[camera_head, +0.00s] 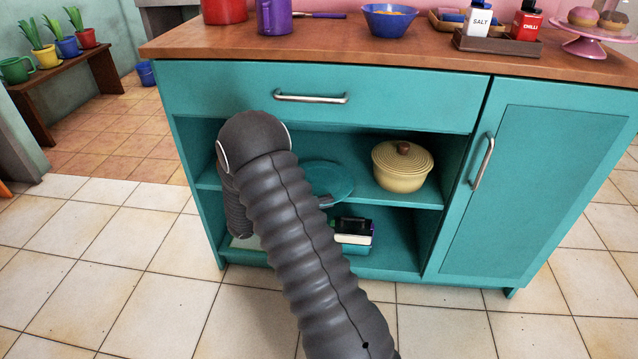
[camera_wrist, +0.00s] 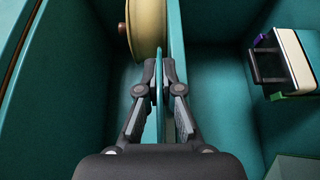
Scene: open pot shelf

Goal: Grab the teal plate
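The teal plate (camera_head: 331,179) lies on the middle shelf of the open teal cabinet, partly hidden behind my arm in the head view. In the wrist view the plate (camera_wrist: 160,118) shows as a thin edge between my two fingers. My gripper (camera_wrist: 160,72) is partly open, with one finger on each side of the plate's rim. Gaps show between the finger pads and the plate; contact at the tips is hard to judge. In the head view my arm hides most of my gripper.
A yellow lidded pot (camera_head: 402,168) stands on the same shelf, right of the plate; it also shows in the wrist view (camera_wrist: 147,28). Below, a black-and-white item (camera_head: 352,232) sits on the lower shelf. The drawer front (camera_head: 320,98) hangs above the opening.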

